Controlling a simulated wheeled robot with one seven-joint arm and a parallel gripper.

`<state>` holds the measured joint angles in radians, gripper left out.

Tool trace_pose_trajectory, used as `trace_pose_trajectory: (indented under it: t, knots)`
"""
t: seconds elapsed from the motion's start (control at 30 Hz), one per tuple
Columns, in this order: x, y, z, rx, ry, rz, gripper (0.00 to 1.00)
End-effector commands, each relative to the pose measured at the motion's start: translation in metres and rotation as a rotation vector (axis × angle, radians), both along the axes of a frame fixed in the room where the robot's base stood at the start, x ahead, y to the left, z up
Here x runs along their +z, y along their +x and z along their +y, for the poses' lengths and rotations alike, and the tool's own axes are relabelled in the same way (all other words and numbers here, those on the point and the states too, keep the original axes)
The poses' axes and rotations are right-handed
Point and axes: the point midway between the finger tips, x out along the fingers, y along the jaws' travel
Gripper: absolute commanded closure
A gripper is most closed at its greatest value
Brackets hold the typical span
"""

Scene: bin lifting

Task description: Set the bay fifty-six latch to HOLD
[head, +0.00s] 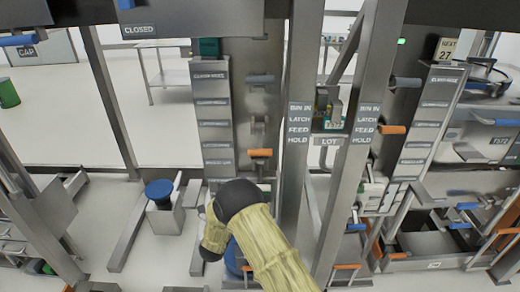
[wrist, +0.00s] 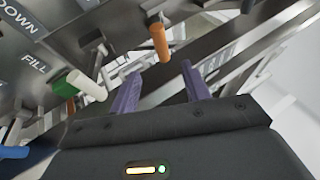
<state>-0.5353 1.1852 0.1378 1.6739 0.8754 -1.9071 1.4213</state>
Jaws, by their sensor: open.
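In the head view, two upright posts carry signs reading BIN IN, LATCH, FEED and HOLD, one a left label column (head: 299,122) and one a right label column (head: 366,123). An orange-handled lever (head: 260,153) is left of the left post, and another orange handle (head: 392,129) is right of the right post. No bay number fifty-six is readable, so I cannot tell which lever is its latch. In the wrist view my gripper (wrist: 161,70) is open, its purple fingers apart and empty. An orange handle (wrist: 160,42) hangs just beyond the fingertips. My arm hides the gripper in the head view.
The wrist view also shows a white handle (wrist: 87,86), a green knob (wrist: 64,88) and a blue handle (wrist: 12,152) at left, near DOWN and FILL labels. Steel posts and bars crowd the space. Open floor (head: 60,125) lies at left in the head view.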

Motion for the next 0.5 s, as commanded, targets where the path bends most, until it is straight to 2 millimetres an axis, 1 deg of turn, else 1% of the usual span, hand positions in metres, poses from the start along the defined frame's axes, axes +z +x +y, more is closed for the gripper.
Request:
trace_pose_trajectory:
  t: [0.03,0.5]
  knots:
    - [0.005,0.006,-0.004,-0.003,0.001,-0.002,0.53]
    - [0.038,0.074,-0.034,-0.003,0.0,-0.001,0.53]
